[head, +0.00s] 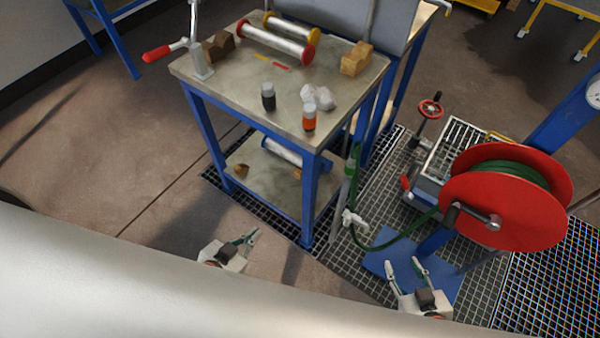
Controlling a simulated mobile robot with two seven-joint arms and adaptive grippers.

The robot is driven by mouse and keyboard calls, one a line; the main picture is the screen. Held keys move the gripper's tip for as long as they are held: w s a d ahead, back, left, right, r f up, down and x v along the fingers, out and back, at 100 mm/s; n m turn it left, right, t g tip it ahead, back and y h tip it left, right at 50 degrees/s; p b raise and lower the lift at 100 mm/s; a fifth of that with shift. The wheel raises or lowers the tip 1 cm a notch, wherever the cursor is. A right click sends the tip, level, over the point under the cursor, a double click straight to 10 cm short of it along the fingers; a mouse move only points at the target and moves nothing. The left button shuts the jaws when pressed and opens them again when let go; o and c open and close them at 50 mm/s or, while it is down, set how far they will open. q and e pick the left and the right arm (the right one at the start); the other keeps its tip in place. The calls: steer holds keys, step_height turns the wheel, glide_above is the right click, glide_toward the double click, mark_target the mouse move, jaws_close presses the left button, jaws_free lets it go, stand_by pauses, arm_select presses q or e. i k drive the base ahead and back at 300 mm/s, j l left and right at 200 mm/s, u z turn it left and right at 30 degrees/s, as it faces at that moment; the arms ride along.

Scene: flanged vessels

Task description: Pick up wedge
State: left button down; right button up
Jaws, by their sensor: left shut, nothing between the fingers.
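Wooden blocks that look like wedges lie on the blue-framed work table (222,88). A light wooden wedge (355,60) is at the right end of the top. A darker brown wooden piece (218,45) is at the back left of the top. Two small wooden pieces (242,170) (297,173) show on the lower shelf. My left gripper (253,236) is shut and empty, low in front of the table and apart from it. My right gripper (404,265) is open and empty, in front of the blue plate at the lower right.
The table top also holds red- and yellow-ended rollers (275,42), a dark bottle (268,97), an orange bottle (309,117) and white crumpled pieces (318,97). A red hose reel (525,225) stands at right. A large pale cylindrical surface (120,280) fills the lower left foreground.

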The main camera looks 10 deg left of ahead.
mark_target(239, 169)
steer(key=u, duration=1)
steer(key=i+j, duration=0.25)
steer(key=i+j+z, duration=0.1)
steer(key=j, duration=0.35)
steer(key=i+j+z, duration=0.1)
steer(key=i+j, duration=0.25)
steer(key=j+z, duration=0.1)
steer(key=z, duration=1.3)
